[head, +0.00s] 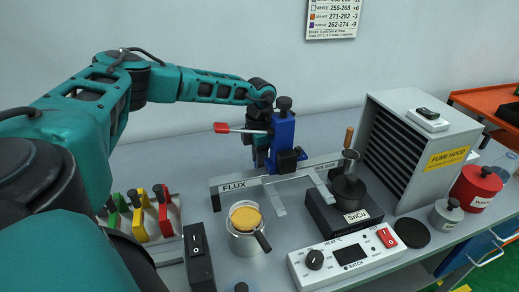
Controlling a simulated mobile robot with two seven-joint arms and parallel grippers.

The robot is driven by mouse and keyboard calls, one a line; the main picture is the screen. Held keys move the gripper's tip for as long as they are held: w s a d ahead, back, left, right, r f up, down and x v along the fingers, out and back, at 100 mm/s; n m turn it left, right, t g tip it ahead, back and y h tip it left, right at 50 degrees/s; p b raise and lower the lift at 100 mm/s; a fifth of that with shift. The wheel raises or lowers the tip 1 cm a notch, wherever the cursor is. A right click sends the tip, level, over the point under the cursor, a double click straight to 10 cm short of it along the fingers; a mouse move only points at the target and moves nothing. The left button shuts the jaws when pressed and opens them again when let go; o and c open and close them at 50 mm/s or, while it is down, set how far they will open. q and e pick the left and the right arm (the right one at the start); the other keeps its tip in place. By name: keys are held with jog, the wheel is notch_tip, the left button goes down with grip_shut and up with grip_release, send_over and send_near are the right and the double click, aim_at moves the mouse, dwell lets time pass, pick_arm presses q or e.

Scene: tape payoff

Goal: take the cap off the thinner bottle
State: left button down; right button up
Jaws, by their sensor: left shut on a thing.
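No label marks a thinner bottle that I can read. A clear bluish bottle (504,165) stands at the far right, partly cut by the picture edge. A small grey can (446,213) with a knobbed lid stands left of it, nearer me. My left gripper (262,152) is at the back centre, beside the blue upright (283,138), far from both. It is shut, at a grey rod with a red end (222,127); its fingertips are partly hidden, and whether the rod is fixed to the upright I cannot tell. My right gripper is not in view.
The fume hood (447,159) stands between my left gripper and the clear bottle. A red waste can (474,188) is beside the bottle. The solder pot (349,190), flux cup (246,219) and heater panel (344,259) fill the front.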

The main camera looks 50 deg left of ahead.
pick_arm(q)
jog(key=shift+f, duration=1.9)
jog(key=c, duration=0.9)
grip_release()
jog(key=shift+f, duration=0.1)
jog(key=shift+o, duration=0.2)
notch_tip(320, 180, up, 12)
jog(key=shift+r, duration=0.2)
